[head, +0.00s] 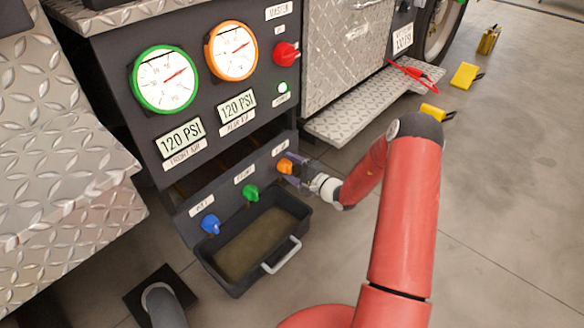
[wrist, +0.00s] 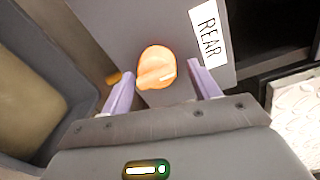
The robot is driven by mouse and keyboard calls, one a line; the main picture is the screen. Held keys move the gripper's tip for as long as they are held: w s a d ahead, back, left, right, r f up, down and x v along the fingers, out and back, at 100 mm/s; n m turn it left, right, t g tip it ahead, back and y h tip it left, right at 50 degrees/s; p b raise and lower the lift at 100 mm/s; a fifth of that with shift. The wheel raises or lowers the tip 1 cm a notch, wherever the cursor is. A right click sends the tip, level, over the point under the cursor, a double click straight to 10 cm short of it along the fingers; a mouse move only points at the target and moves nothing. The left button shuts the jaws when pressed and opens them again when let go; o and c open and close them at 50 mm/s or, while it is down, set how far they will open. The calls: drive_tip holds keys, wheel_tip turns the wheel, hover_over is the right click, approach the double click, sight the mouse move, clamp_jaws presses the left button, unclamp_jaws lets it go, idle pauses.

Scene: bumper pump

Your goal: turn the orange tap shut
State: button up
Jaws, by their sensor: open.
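The orange tap (head: 285,166) sits at the right end of a row of taps on the lower panel. In the wrist view the orange tap (wrist: 156,68) is a round knob with a raised ridge, beside a label reading REAR. My gripper (head: 292,170) is at the tap, reaching in from the right. In the wrist view my gripper (wrist: 160,88) is open, with one purple finger on each side of the tap. I see gaps between the fingers and the tap, and nothing is held.
The green tap (head: 251,193) and blue tap (head: 210,224) are to the left on the same panel. A black tray (head: 262,282) with a handle stands below. Above are two gauges, a red switch (head: 286,53) and a lit green lamp (head: 283,87). A metal step (head: 360,113) is at right.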

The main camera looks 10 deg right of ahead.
drive_tip(key=v, duration=0.7)
drive_tip(key=shift+s+d, duration=0.25)
drive_tip(key=shift+s, duration=0.05)
drive_tip(key=s+a+r+n+g+y+p, duration=0.1)
drive_tip(key=s+a+r+n+g+p, duration=0.1)
drive_tip(key=s+a+r+n+g, duration=0.6)
drive_tip(key=s+a+r+n+g+p, duration=0.15)
drive_tip(key=s+a+r+g, duration=0.35)
drive_tip(key=r, duration=0.6)
drive_tip(key=s+d+r+n+t+h+p, duration=0.1)
drive_tip(key=s+d+r+n+t+h, duration=0.1)
drive_tip(key=s+r+h, duration=0.3)
drive_tip(key=s+d+r+n+t+h+p, duration=0.2)
drive_tip(key=s+d+r+h, duration=0.3)
drive_tip(key=s+r, duration=0.5)
drive_tip(key=s+h, duration=0.1)
drive_tip(key=s, duration=0.3)
drive_tip(key=shift+d+t, duration=0.3)
